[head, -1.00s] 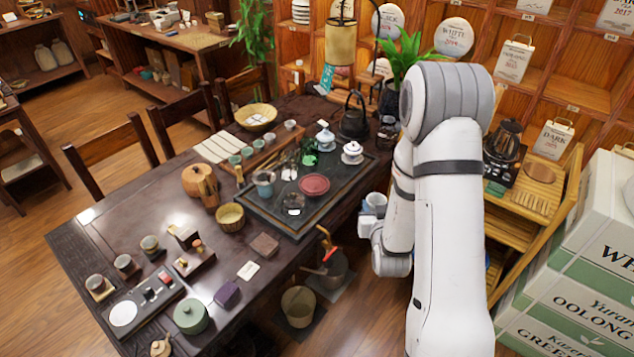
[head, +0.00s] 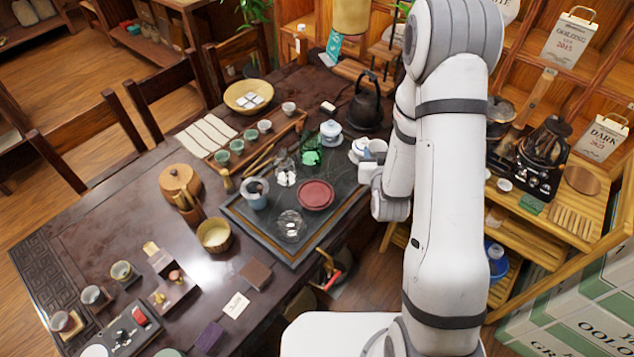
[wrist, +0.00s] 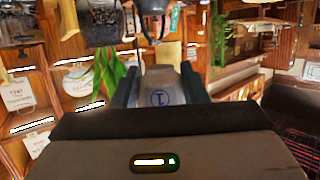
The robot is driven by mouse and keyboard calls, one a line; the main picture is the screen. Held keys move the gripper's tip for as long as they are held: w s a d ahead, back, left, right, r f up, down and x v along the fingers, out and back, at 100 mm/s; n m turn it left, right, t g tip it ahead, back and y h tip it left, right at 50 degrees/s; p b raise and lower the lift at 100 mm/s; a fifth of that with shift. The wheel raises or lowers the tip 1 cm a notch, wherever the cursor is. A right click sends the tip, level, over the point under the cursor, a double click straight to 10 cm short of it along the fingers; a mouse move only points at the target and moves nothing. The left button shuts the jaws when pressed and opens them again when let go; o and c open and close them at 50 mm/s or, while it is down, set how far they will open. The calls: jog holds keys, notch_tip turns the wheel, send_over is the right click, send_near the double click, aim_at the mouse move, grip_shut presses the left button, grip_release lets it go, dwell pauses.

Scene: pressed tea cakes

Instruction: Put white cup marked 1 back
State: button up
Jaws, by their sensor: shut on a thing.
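My gripper (head: 370,168) is shut on the white cup marked 1 (head: 377,146), beside the right edge of the dark tea tray (head: 345,207). In the wrist view the cup (wrist: 158,85) sits between the two dark fingers, with a blue 1 on the side facing the camera. My wrist partly hides the cup in the head view. A row of small green and white cups stands along a wooden strip (head: 272,133) behind the tea tray, to the left of my gripper.
A lidded white bowl (head: 331,131) and a black kettle (head: 366,105) stand behind my gripper. The tea tray carries a red dish (head: 316,194), glass vessels and a blue-grey pot (head: 256,193). A wooden shelf (head: 520,240) stands to the right.

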jog(key=shift+d+r, duration=0.1)
jog(key=shift+d, duration=0.1)
jog(key=w+a+f+n+y+b, duration=0.2)
jog(key=a+f+n+y+b, duration=0.25)
jog(key=a+b, duration=0.3)
jog(key=n+g+y+b, duration=0.5)
jog(key=y+b, duration=0.2)
jog(key=b, duration=0.2)
send_over(317, 195)
notch_tip(317, 195, down, 3)
notch_tip(317, 195, down, 9)
jog(key=shift+w+f, duration=0.1)
